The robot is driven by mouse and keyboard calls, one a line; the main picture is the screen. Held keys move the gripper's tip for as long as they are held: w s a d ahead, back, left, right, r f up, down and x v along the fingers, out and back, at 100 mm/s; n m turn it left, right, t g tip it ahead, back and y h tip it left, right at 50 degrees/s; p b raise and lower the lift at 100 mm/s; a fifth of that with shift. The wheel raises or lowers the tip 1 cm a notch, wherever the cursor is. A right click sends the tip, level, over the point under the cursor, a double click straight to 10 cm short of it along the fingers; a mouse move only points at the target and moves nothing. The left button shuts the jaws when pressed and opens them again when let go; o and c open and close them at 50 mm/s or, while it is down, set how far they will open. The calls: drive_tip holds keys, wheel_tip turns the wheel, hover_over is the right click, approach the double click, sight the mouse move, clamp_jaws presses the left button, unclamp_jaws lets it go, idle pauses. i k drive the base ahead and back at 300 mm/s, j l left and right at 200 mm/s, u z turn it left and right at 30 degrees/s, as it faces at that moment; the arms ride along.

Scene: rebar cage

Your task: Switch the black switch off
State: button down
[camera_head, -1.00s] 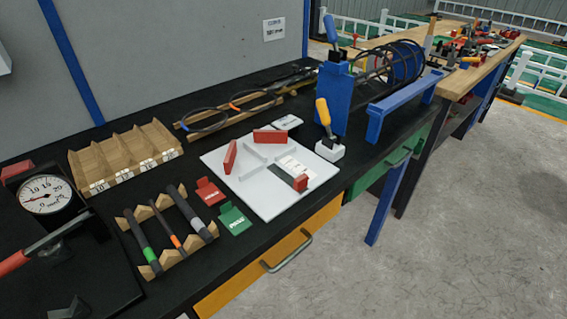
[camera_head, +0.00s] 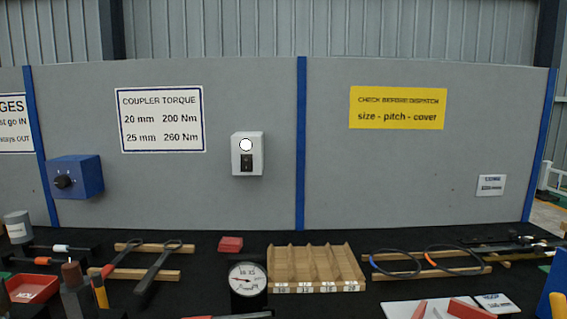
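The black switch (camera_head: 246,162) is a small dark rocker on the lower front of a white box (camera_head: 238,140). The box is fixed to the grey wall panel, left of the middle blue post. A round white lamp or disc (camera_head: 246,145) sits above the switch on the same box. The rocker is too small to tell which way it is tipped. My gripper is not in view, and nothing covers the switch.
A blue box with a black knob (camera_head: 75,178) is on the panel at left. Below the switch, the black bench holds a dial gauge (camera_head: 247,279), a wooden divided tray (camera_head: 316,264), a red block (camera_head: 230,244) and tools. The panel around the switch is clear.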

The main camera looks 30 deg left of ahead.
sight(246, 161)
drive_tip(key=u, duration=0.4)
drive_tip(key=k+j+u, duration=0.1)
drive_tip(key=u, duration=0.25)
drive_tip(key=j+u, duration=0.1)
drive_tip(key=u, duration=0.3)
drive_tip(key=j+u, duration=0.1)
drive_tip(key=u, duration=0.25)
